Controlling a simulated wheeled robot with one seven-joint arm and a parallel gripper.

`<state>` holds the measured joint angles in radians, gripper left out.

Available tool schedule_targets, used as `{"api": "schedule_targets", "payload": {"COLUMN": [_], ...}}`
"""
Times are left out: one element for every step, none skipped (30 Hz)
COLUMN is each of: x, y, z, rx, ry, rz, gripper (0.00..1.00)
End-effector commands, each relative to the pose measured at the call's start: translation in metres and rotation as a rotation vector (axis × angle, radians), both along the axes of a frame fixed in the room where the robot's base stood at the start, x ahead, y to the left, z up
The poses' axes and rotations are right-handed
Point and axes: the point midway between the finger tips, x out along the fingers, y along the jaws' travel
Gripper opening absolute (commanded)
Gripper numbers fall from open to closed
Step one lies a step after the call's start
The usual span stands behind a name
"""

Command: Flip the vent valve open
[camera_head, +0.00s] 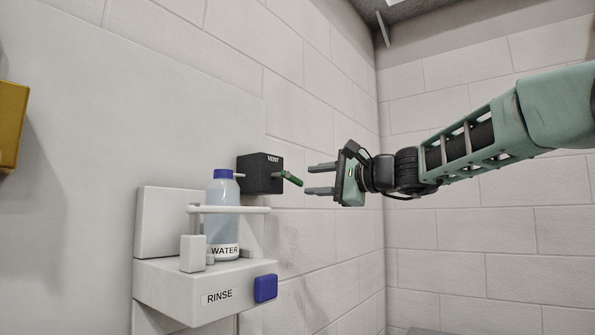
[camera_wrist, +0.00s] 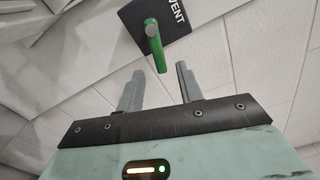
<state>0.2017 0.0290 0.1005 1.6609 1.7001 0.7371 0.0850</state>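The vent valve is a black box (camera_head: 260,174) labelled VENT on the white block wall. A green lever (camera_head: 291,178) sticks out from its right side. In the wrist view the dark VENT box (camera_wrist: 162,18) is at the top, and the green lever (camera_wrist: 156,48) points down toward my fingers. My gripper (camera_head: 309,179) is to the right of the lever in the head view, with its two fingers apart and pointing left at it. In the wrist view my gripper (camera_wrist: 158,84) is open and empty, and the lever's end lies just beyond the fingertips. Contact is not visible.
Below left of the valve, a wall holder (camera_head: 165,280) labelled RINSE carries a WATER bottle (camera_head: 222,225) with a blue cap behind a rail (camera_head: 235,210). A blue button (camera_head: 265,288) is on the holder. A yellow box (camera_head: 10,125) is at the far left. A wall corner stands behind my arm.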

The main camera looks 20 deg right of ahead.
Motion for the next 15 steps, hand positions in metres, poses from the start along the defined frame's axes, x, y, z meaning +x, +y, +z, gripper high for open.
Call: {"api": "schedule_targets", "payload": {"x": [0.009,0.014,0.019,0.023,0.027,0.031,0.034,0.037,0.040,0.041,0.043,0.044,0.045,0.046,0.046], "y": [0.006,0.010,0.014,0.017,0.020,0.022,0.024,0.026,0.028,0.030,0.031,0.032,0.033,0.033,0.034], "z": [0.004,0.004,0.004,0.004,0.003,0.003,0.003,0.003,0.002,0.002,0.002,0.001,0.001,0.001,0.000], "rx": [0.002,0.001,0.002,0.002,0.001,0.001,0.001,0.000,0.001,0.000,0.001,0.000,-0.001,-0.001,-0.001], "ry": [0.003,0.003,0.003,0.003,0.003,0.003,0.002,0.001,0.002,0.001,0.000,0.000,-0.001,-0.001,-0.001], "rz": [0.002,0.001,0.003,0.003,0.001,0.001,0.001,0.001,0.001,0.001,0.001,0.001,0.001,0.001,0.001], "gripper": [0.36,0.36,0.36,0.36,0.36,0.36,0.36,0.36,0.36,0.36,0.36,0.36,0.36,0.36,0.36]}}
